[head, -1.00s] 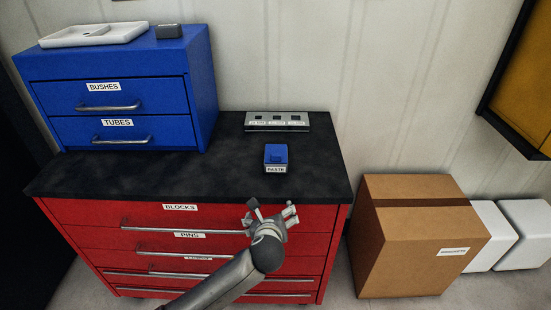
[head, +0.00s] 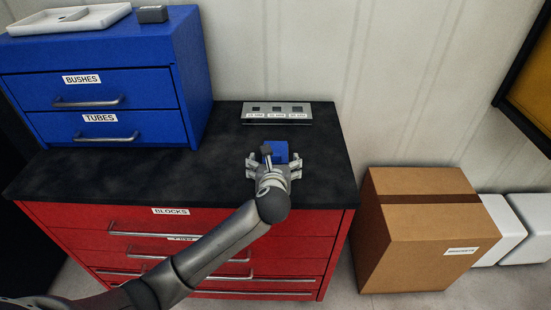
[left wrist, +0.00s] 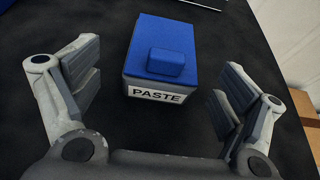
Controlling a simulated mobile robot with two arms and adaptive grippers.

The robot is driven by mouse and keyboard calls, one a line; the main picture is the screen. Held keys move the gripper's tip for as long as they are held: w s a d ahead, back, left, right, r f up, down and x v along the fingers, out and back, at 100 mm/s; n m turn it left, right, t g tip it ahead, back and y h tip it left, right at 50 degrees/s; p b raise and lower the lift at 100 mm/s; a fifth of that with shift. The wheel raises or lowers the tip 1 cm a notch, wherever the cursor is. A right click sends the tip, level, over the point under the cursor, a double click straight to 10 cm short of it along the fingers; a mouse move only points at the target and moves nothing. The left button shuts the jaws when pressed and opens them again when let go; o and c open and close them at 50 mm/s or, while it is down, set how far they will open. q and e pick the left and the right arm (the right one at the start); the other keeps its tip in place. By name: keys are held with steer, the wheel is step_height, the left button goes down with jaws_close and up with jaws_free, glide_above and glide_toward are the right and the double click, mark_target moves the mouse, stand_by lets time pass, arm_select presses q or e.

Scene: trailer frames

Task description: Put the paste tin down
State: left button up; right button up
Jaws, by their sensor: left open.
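The paste tin (head: 281,151) is a small box with a blue lid, standing on the black top of the red cabinet. In the left wrist view the tin (left wrist: 162,60) shows its raised blue knob and a PASTE label on its front. My left gripper (head: 273,162) is open at the tin's front side. In the left wrist view the open fingers (left wrist: 160,95) are spread wide to the left and right of the tin, with gaps on both sides. The gripper hides part of the tin in the head view. My right gripper is not in view.
A grey block with square holes (head: 277,113) lies at the back of the black cabinet top (head: 150,177). A blue drawer unit (head: 150,52) stands at the left, with a white tray (head: 68,19) on it. A cardboard box (head: 425,235) stands right of the cabinet.

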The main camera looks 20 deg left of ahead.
arm_select(q)
steer(key=x, duration=0.4)
steer(key=shift+w+d+f, duration=0.1)
steer(key=shift+w+f, duration=0.1)
steer(key=shift+f, duration=0.05)
steer(key=shift+w+f, duration=0.1)
steer(key=shift+w, duration=0.1)
steer(key=shift+c, duration=0.9)
steer(key=c, duration=0.9)
steer(key=shift+c, duration=1.3)
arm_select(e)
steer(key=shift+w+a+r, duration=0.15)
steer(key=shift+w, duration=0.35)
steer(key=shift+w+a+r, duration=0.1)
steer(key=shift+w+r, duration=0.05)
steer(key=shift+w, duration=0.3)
